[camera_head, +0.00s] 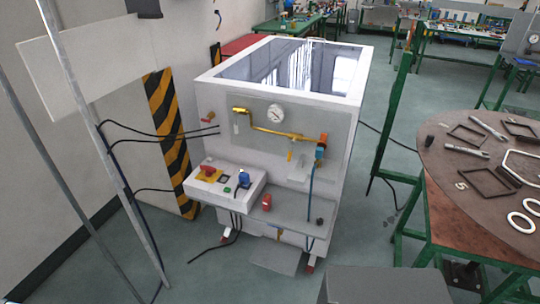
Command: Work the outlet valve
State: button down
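The gas generator is a white cabinet (212,130) with a glassy top, standing left of centre. On its front panel a brass pipe (275,130) runs from a yellow fitting (240,111) at left to an orange fitting (321,152) at right. A round white gauge (276,113) sits above the pipe. A short yellow lever-like part (290,156) hangs below the pipe. A red part (208,118) is at the panel's left. I cannot tell for sure which of these is the outlet valve, nor its position. My gripper is not in view.
A control box (224,190) with red and blue knobs juts from the cabinet front, beside a low shelf (290,212) with a red item. A round-topped table (470,200) with tools stands at right. Metal poles and cables are at left. Floor between cabinet and table is clear.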

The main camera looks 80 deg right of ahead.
aim_at(290, 152)
jog(key=k, duration=1.05)
jog(key=z, duration=0.7)
jog(key=i, duration=1.05)
jog(key=u, duration=0.05)
